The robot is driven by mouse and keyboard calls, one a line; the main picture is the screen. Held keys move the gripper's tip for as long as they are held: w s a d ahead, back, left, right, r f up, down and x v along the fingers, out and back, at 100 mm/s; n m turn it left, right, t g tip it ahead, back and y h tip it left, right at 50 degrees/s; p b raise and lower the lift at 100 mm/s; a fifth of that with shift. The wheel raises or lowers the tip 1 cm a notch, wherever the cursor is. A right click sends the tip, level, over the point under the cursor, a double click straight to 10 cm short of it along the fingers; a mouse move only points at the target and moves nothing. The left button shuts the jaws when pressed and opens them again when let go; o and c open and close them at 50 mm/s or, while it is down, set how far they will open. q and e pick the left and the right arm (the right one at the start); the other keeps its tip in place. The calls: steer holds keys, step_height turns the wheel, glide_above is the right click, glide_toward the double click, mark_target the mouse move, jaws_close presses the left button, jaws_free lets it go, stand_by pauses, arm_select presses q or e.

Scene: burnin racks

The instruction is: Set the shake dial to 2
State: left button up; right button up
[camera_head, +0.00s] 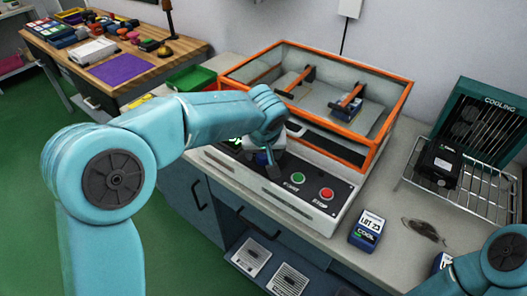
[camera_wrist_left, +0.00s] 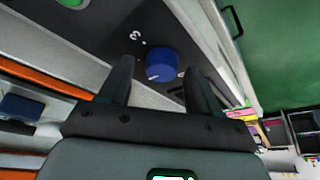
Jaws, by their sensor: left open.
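The shake dial (camera_wrist_left: 161,62) is a round blue knob on the dark control panel of the shaker. A short white mark shows on its lower left side in the left wrist view. A white numeral, which looks like a 3, is printed beside it, turned in this view. My left gripper (camera_wrist_left: 161,74) is open, with one dark finger on each side of the dial; I cannot tell whether they touch it. In the head view my left gripper (camera_head: 270,163) points down at the panel and mostly hides the dial. My right gripper is out of view.
A green button (camera_head: 298,179) and a red button (camera_head: 326,194) sit on the panel right of the dial. The orange-framed shaker box (camera_head: 391,128) rises behind. A blue labelled block (camera_head: 368,230) and a wire cooling rack (camera_head: 484,186) are to the right.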

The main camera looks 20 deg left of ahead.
arm_select(q)
steer(key=shift+f, duration=0.1)
steer(key=c, duration=1)
steer(key=shift+a+m+h, duration=0.15)
steer(key=shift+m+h, duration=0.15)
steer(key=shift+m, duration=0.5)
steer(key=m+h+p, duration=0.1)
steer(key=m, duration=0.1)
steer(key=shift+m, duration=0.6)
steer(key=o, duration=1)
